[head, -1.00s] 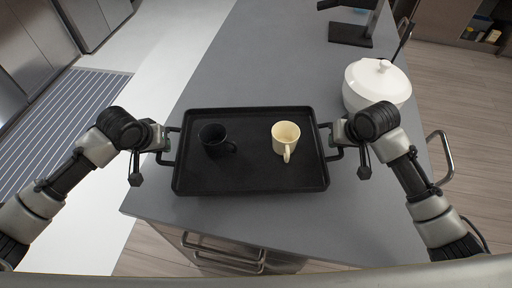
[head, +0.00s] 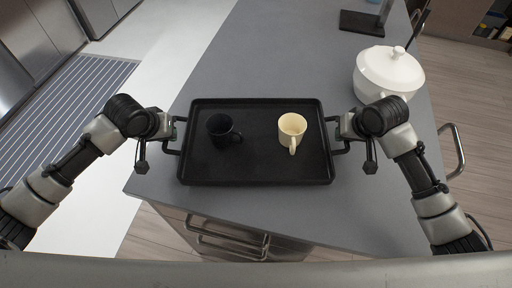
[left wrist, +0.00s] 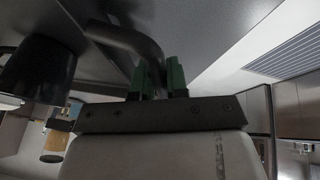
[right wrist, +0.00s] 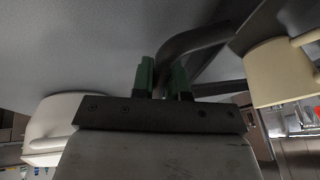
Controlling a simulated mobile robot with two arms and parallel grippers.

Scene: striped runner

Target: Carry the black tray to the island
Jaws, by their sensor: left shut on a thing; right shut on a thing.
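The black tray (head: 255,165) is over the near end of the grey island (head: 290,50), level; I cannot tell whether it touches the top. A black mug (head: 222,131) stands on its left half and a cream mug (head: 292,130) on its right half, both upright. My left gripper (head: 171,134) is shut on the tray's left handle, whose bar (left wrist: 130,40) passes between the green fingers in the left wrist view. My right gripper (head: 344,131) is shut on the right handle, whose bar (right wrist: 195,40) shows between the fingers in the right wrist view.
A white lidded pot (head: 388,75) stands on the island, right of the tray and beyond my right gripper. A dark stand (head: 362,22) is farther back. The island top behind the tray is clear. A striped runner (head: 75,110) lies on the floor at left.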

